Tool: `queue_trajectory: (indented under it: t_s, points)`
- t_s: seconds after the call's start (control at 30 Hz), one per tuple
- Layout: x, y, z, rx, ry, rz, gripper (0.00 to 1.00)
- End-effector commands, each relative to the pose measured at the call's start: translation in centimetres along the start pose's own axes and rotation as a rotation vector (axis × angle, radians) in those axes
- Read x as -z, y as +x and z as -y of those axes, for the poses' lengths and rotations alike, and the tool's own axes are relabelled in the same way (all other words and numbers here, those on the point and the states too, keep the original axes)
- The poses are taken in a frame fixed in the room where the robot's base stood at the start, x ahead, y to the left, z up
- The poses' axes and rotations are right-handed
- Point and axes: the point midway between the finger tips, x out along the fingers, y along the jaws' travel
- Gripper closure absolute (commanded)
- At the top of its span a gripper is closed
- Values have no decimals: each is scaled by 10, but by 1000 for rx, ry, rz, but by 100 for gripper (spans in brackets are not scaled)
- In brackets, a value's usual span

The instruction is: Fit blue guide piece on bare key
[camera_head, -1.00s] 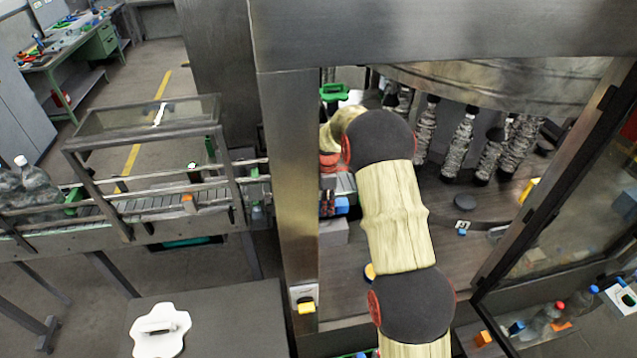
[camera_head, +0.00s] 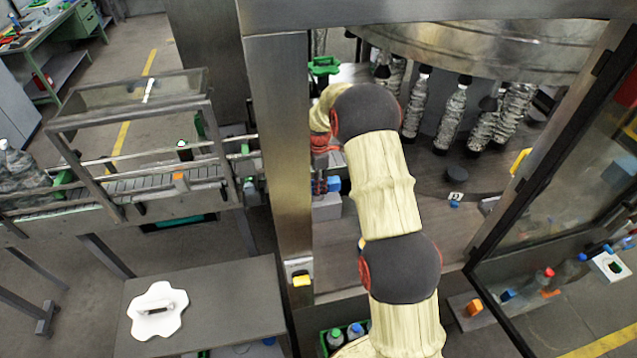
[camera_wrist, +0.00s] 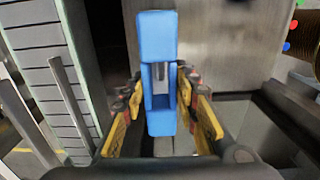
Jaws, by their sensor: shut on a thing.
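In the wrist view the blue guide piece (camera_wrist: 157,40) is upright between the yellow-padded fingers of my gripper (camera_wrist: 160,97), which is shut on it. The piece has an open slot in its middle, and a grey metal part shows inside the slot. I cannot tell whether that part is the bare key or whether the piece is seated on it. In the head view my arm and the steel post mostly hide my gripper. A small blue block (camera_head: 333,184) shows beside the post; I cannot tell if it is the held piece.
A steel post (camera_head: 279,170) stands left of my arm. A conveyor (camera_head: 110,190) runs further left. Bottles hang under the round carousel (camera_head: 480,45) at the back right. A green crate with bottles (camera_head: 347,333) stands low in front.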

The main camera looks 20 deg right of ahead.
Motion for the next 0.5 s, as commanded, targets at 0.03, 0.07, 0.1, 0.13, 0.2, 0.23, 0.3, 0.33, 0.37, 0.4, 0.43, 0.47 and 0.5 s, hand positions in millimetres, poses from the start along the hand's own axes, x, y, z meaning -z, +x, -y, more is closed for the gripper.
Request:
queue_trajectory:
  t_s: [0.03,0.07,0.1,0.13,0.2,0.23,0.3,0.33,0.37,0.4,0.43,0.47,0.5]
  points:
    - [0,-1,0,-1,0,0,100]
    - [0,-1,0,-1,0,0,100]
    - [0,-1,0,-1,0,0,100]
    - [0,-1,0,-1,0,0,100]
    - [0,0,0,-1,0,0,100]
    - [0,0,0,-1,0,0,100]
    - [0,2,0,-1,0,0,100]
    - [0,3,0,-1,0,0,100]
    - [0,4,0,-1,0,0,100]
    - [0,5,0,-1,0,0,100]
    - [0,6,0,-1,0,0,100]
    - [0,8,0,-1,0,0,100]
    - [0,9,0,0,0,0,100]
